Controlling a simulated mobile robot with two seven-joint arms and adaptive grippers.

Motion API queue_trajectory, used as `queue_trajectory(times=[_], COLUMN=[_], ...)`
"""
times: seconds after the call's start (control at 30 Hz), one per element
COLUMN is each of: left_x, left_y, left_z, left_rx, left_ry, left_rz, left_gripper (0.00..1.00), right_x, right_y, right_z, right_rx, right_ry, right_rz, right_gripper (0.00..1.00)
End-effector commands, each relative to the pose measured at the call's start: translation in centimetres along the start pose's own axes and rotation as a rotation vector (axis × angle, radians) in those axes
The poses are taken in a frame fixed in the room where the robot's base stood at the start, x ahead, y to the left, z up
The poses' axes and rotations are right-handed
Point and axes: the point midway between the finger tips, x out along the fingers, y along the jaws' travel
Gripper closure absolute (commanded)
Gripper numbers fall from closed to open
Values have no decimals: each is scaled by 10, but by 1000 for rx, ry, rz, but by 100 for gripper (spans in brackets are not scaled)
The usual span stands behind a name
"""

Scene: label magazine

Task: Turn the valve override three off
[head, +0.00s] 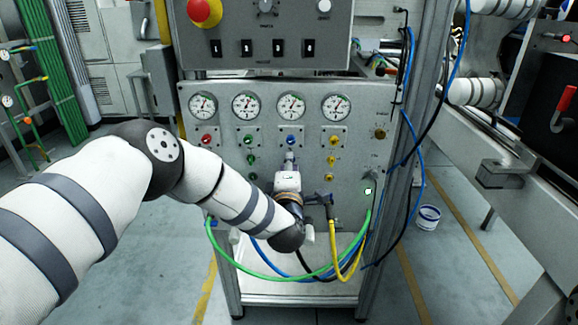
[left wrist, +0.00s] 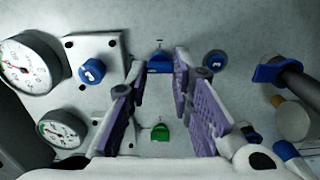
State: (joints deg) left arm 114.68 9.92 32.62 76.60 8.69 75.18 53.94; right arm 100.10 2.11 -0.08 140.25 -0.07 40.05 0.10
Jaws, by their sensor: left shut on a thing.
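The valve override three is a small blue lever (left wrist: 160,63) on the grey panel, in the third column. In the left wrist view it sits between the tips of my left gripper (left wrist: 160,78), which is shut on it. In the head view my left gripper (head: 289,160) reaches the panel just below the blue knob (head: 291,140) and hides the lever. My right gripper is not in view.
A yellow lever (head: 331,160) stands to the right in the head view. Gauges (head: 291,106) line the panel above. Green (head: 280,274) and yellow (head: 345,262) hoses hang below, near my wrist.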

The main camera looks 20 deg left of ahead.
Motion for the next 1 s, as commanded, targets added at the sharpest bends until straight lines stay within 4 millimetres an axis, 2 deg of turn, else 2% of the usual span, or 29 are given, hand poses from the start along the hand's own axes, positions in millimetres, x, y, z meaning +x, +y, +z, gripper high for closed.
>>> queue_trajectory(times=[0.5, 0.53, 0.6, 0.87, 1.0], left_x=[-1, -1, 0, 0, -14], left_y=[-1, -1, -1, 0, -1], left_z=[1, 1, 1, 0, 1], left_rx=[-15, -15, -15, -14, -14], left_ry=[-3, -3, -2, -1, -3], left_rz=[-2, -2, -2, -1, -3], left_gripper=[100, 72, 59, 59, 59], right_x=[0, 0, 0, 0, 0], right_y=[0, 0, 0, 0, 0], right_z=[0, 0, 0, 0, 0], right_rx=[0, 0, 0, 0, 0], right_ry=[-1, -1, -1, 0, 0], right_rz=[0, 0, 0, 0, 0], right_gripper=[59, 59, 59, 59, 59])
